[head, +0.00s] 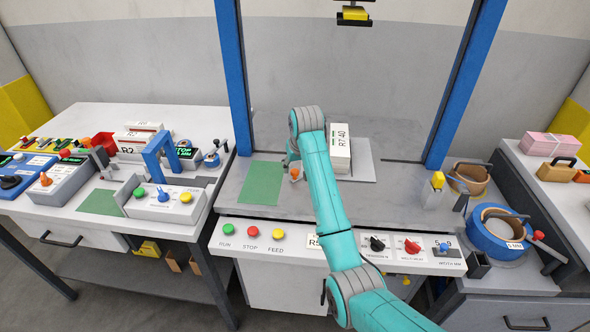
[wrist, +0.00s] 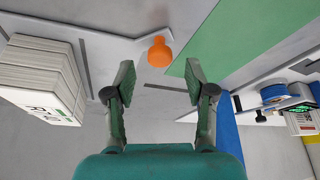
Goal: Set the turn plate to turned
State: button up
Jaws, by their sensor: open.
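The turn plate appears to be the flat grey plate (head: 362,172) on the middle bench, with a bundle of papers labelled R7 40 (head: 341,150) on it. An orange knob (head: 296,174) stands at its left, just by my gripper (head: 292,163). In the wrist view the knob (wrist: 160,52) lies ahead, between and beyond the open fingertips (wrist: 158,82), with no visible contact. The bundle (wrist: 42,78) is at the left there, beside a dark angled edge. My arm hides part of the plate in the head view.
A green mat (head: 260,183) lies left of the knob. Blue posts (head: 232,75) flank the middle bench. A front panel carries buttons (head: 250,233) and dials (head: 412,246). Tape rolls (head: 497,230) sit at the right, and several devices stand on the left table.

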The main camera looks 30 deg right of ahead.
jog(key=shift+x, duration=1.35)
grip_shut()
